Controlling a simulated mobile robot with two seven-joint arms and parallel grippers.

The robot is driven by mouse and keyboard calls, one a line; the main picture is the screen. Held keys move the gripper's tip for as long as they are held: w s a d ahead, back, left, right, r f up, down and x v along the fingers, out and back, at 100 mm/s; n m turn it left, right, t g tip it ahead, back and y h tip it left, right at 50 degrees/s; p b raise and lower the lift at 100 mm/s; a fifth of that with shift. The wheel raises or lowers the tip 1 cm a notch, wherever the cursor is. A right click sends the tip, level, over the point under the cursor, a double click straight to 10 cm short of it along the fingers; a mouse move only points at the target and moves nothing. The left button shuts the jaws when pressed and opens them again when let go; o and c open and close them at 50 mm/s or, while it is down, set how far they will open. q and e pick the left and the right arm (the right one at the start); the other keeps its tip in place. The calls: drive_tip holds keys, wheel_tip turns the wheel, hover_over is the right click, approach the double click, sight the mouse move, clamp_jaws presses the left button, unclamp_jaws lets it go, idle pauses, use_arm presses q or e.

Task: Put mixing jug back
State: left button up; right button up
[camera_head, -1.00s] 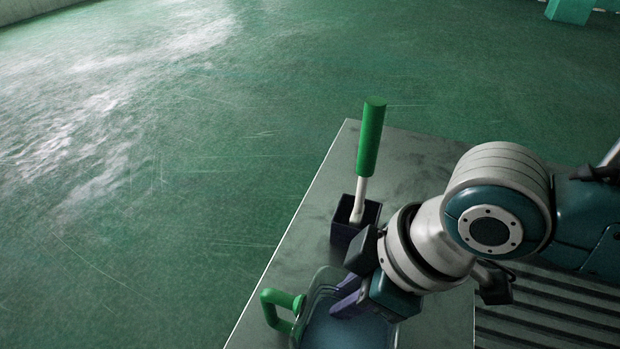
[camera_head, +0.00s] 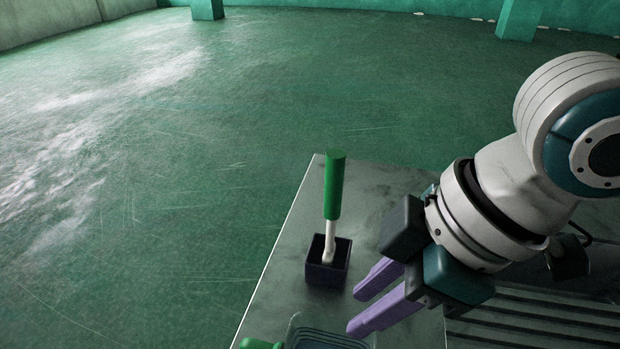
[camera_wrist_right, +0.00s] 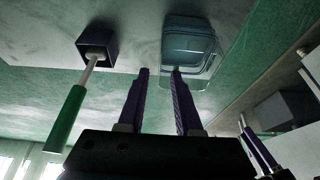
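The mixing jug (camera_head: 322,342), a bluish see-through vessel, stands on the grey tabletop at the bottom edge of the head view, mostly cut off.
A dark square holder (camera_head: 327,272) with a green-handled brush or tool (camera_head: 335,185) stands upright left of my right gripper. The grey table (camera_head: 300,225) ends at its left edge, with green floor beyond. Dark slats (camera_head: 550,320) lie at lower right.

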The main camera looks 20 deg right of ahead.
drive_tip(key=s+a+r+m+t, duration=0.1)
drive_tip(key=s+a+r+m, duration=0.1)
drive_tip(key=s+a, duration=0.1)
drive_tip(key=s+d+f+m+h, duration=0.1)
drive_tip(key=s+d+m+h, duration=0.2)
drive_tip(key=s+d+m, duration=0.4)
drive_tip(key=shift+d, duration=0.8)
drive_tip(key=shift+f, duration=0.1)
